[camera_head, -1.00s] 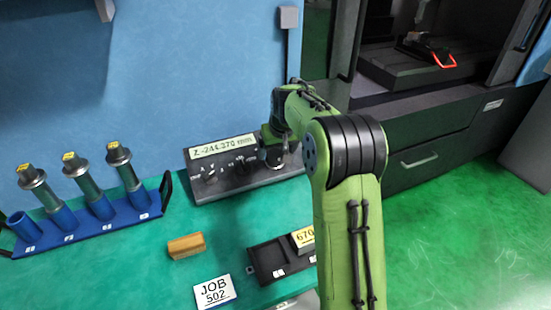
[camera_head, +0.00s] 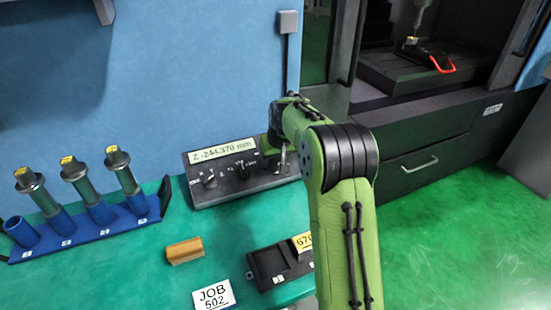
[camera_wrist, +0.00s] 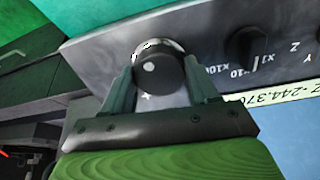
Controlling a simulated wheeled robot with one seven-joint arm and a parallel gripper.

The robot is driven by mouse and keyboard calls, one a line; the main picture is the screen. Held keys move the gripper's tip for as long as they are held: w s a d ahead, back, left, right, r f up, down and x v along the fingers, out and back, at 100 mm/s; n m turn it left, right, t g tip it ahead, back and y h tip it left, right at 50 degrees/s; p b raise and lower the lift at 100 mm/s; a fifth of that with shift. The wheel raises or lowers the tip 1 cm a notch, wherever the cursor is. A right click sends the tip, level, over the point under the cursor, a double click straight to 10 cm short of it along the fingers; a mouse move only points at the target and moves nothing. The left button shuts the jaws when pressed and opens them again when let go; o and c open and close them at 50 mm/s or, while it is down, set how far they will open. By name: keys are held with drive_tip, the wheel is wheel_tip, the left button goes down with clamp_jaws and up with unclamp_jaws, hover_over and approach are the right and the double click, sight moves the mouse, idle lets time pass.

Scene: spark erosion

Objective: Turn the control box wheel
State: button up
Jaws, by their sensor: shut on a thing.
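The control box (camera_head: 225,187) is a dark sloping panel at the back of the green bench. Its display (camera_head: 222,151) reads Z -244.370 mm. The wheel (camera_wrist: 160,75) is a round dark knob with a light dot and a pale ring at its rim, at the box's end in the wrist view. My gripper (camera_wrist: 159,68) is shut on the wheel, one finger on each side. In the head view my arm mostly hides the wheel and gripper (camera_head: 277,158).
An axis selector knob (camera_head: 209,180) and a multiplier knob (camera_head: 243,170) stand beside the wheel. A blue rack (camera_head: 100,228) with electrode holders stands left. A wooden block (camera_head: 185,250), a JOB 502 card (camera_head: 213,295) and a black tray (camera_head: 266,262) lie in front.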

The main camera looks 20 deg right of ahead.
drive_tip(key=n+p, duration=0.1)
drive_tip(key=n, duration=1)
drive_tip(key=n+b, duration=0.1)
drive_tip(key=n, duration=0.4)
drive_tip(key=shift+n, duration=0.4)
drive_tip(key=n+b, duration=0.1)
drive_tip(key=n, duration=0.3)
drive_tip(key=shift+n+y, duration=0.3)
drive_tip(key=shift+n, duration=0.1)
drive_tip(key=shift+s+n, duration=0.1)
drive_tip(key=shift+n, duration=0.2)
drive_tip(key=o, duration=1.1)
drive_tip(key=shift+c, duration=0.2)
